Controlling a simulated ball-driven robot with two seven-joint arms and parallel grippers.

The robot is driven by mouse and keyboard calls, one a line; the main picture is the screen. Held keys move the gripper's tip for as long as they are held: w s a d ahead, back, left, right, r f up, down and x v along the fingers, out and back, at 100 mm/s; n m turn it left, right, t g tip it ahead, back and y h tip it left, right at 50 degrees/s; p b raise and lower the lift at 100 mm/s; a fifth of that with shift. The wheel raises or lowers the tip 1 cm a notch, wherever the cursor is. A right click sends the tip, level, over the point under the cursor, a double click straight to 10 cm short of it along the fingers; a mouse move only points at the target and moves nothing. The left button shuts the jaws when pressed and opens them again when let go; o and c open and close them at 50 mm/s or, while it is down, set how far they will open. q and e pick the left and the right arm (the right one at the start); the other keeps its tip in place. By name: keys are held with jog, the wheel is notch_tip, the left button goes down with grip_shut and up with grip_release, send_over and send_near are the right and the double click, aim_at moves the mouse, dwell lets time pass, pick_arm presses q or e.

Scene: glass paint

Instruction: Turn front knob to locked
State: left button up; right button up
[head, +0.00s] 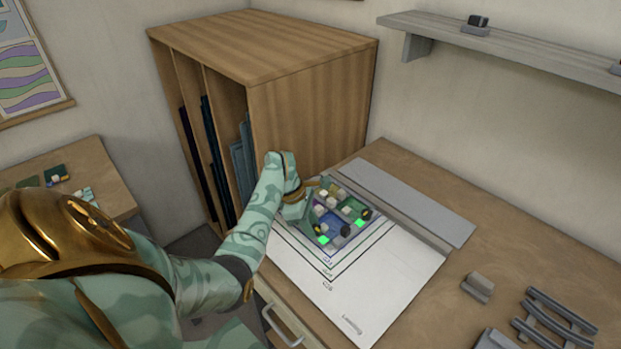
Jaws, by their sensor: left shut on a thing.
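A small coloured panel (333,222) with blue, green and purple fields and several pale and dark blocks lies on the white sheet (373,283) on the workbench. Two bright green marks show on it, one at its right side (361,223) and one at its near side (323,240). Dark knob-like pieces sit close to these marks; which is the front knob, and its setting, I cannot tell. My left gripper (299,208) is at the panel's left edge, shut on a small part there that its fingers hide. My right gripper is out of view.
A wooden cabinet (312,112) with upright sheets stands behind my left arm. A grey strip (410,200) borders the sheet. A small grey block (478,286) and a grey rack (551,322) sit at the right. The sheet's near part is clear.

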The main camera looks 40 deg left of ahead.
pick_arm(q)
jog(key=shift+m, duration=0.3)
jog(key=o, duration=1)
jog(key=shift+c, duration=0.2)
jog(key=shift+r, duration=0.1)
jog(key=p+v, duration=0.2)
jog(key=v, duration=1.4)
jog(key=shift+w, duration=0.25)
jog(key=shift+s+a, duration=0.1)
